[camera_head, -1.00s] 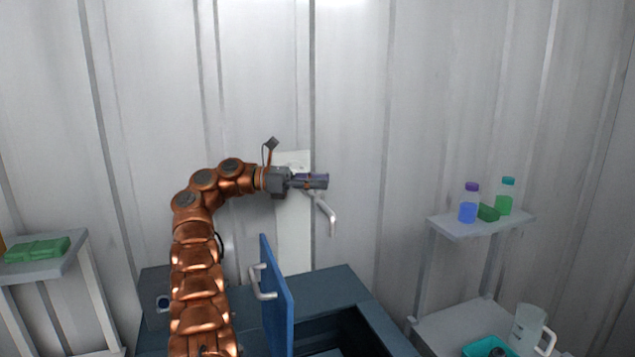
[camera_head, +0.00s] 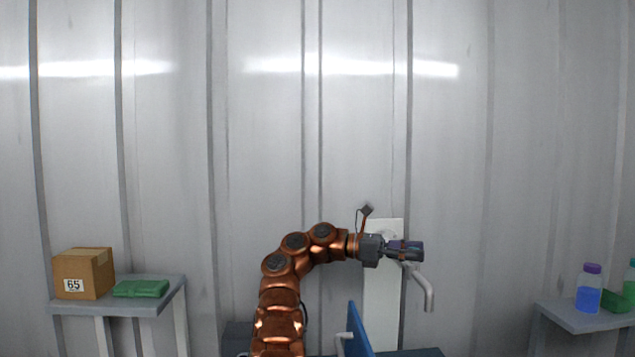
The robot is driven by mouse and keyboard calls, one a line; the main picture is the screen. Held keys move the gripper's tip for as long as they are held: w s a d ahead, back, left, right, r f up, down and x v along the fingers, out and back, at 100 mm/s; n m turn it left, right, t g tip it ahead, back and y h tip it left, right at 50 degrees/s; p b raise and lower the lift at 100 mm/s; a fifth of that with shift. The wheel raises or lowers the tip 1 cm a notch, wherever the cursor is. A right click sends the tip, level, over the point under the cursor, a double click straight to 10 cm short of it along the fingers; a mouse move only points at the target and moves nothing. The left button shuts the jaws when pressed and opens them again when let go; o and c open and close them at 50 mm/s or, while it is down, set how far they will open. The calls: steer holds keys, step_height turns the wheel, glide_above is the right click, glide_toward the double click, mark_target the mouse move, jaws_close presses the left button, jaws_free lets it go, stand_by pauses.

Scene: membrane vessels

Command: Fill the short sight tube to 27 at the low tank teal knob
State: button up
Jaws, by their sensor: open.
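My gripper (camera_head: 408,250) is at the end of my copper arm, in front of the white upright panel (camera_head: 381,300) on the wall. It points right, with a grey bent spout or lever (camera_head: 421,287) just below its tip. I cannot tell whether it touches that part. No sight tube, low tank or teal knob can be made out in this view.
A blue panel with a handle (camera_head: 358,330) stands below my gripper, above a dark unit. A left shelf (camera_head: 90,306) holds a cardboard box marked 65 (camera_head: 83,273) and a green case (camera_head: 141,288). A right shelf (camera_head: 575,315) holds a purple-capped bottle (camera_head: 589,290) and green items.

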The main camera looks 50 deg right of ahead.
steer(key=shift+s+f+n+t+h+b, duration=0.15)
steer(key=shift+n+t+h+b, duration=1.35)
steer(key=shift+b, duration=2.3)
steer(key=shift+w+f+n+t+h+b, duration=0.1)
steer(key=shift+n+t+h+b, duration=0.9)
steer(key=shift+h+b, duration=1.9)
steer(key=n+t+h+b, duration=0.1)
steer(key=n+t+b, duration=0.2)
steer(key=b, duration=0.6)
steer(key=shift+n+t+b, duration=0.4)
steer(key=shift+t, duration=0.2)
steer(key=n+t+h+b, duration=0.1)
steer(key=b, duration=0.1)
steer(key=shift+r+t+b, duration=0.1)
steer(key=shift+t+b, duration=0.2)
steer(key=shift+b, duration=0.05)
steer(key=shift+n+t+b, duration=0.5)
steer(key=shift+t+b, duration=0.1)
steer(key=shift+b, duration=0.05)
steer(key=b+v, duration=0.2)
steer(key=v, duration=0.6)
steer(key=w+a+r+n+t+h+p, duration=0.3)
steer(key=w+r+n, duration=0.3)
steer(key=r, duration=0.4)
steer(key=w+a+r+n+t+h+p, duration=0.3)
steer(key=w+a+r+n+t+h, duration=0.1)
steer(key=w+r, duration=0.4)
steer(key=shift+w+a+r+n+t, duration=0.35)
steer(key=shift+a+r+n+t, duration=0.55)
steer(key=shift+r, duration=0.15)
